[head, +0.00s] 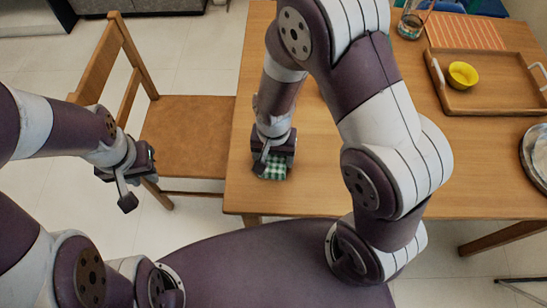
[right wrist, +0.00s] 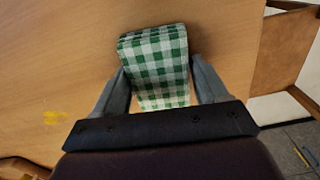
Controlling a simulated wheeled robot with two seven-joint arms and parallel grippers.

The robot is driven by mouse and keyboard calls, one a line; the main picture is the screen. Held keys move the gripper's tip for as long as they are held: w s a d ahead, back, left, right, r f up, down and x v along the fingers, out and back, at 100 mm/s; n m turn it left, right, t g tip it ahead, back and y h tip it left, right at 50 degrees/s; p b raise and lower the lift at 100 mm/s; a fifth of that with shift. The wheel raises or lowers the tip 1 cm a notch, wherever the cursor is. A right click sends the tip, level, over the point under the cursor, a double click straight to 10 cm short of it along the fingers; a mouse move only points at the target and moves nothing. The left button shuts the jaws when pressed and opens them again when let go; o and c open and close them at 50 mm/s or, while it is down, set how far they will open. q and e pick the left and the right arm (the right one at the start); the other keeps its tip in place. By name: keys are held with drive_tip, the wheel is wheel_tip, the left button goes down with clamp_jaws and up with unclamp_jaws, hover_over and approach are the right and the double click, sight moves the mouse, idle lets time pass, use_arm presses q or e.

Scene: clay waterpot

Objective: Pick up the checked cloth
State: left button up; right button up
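The green-and-white checked cloth (head: 272,169) lies folded in layers near the table's front left edge. In the right wrist view the cloth (right wrist: 155,62) sits between the two fingers of my right gripper (right wrist: 158,72). One finger is on each side, close to the cloth's edges; a firm squeeze does not show. In the head view my right gripper (head: 272,160) points down over the cloth and hides part of it. My left gripper (head: 138,186) hangs left of the table near the chair, empty, with its fingers apart.
The wooden table (head: 320,190) is clear around the cloth. A wooden tray (head: 500,98) with a yellow bowl (head: 463,74) stands at the right, behind it an orange striped mat (head: 465,32) and a glass (head: 411,24). A wooden chair (head: 190,130) stands left of the table.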

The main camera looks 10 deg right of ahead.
sight(273, 156)
drive_tip(key=c, duration=0.5)
wheel_tip(273, 156, up, 4)
drive_tip(key=shift+w+r+p, duration=0.1)
drive_tip(key=shift+r+p, duration=0.1)
drive_tip(key=shift+p, duration=0.3)
drive_tip(key=w+d+r, duration=0.1)
drive_tip(key=d+r, duration=0.1)
drive_tip(key=d, duration=0.1)
drive_tip(key=w+d+r, duration=0.1)
drive_tip(key=d+r, duration=0.1)
drive_tip(key=d, duration=0.2)
drive_tip(key=w+d+r, duration=0.1)
drive_tip(key=d+r, duration=0.1)
drive_tip(key=d, duration=0.2)
drive_tip(key=shift+d+r+p, duration=0.15)
drive_tip(key=shift+r+p, duration=0.15)
drive_tip(key=shift+p, duration=0.05)
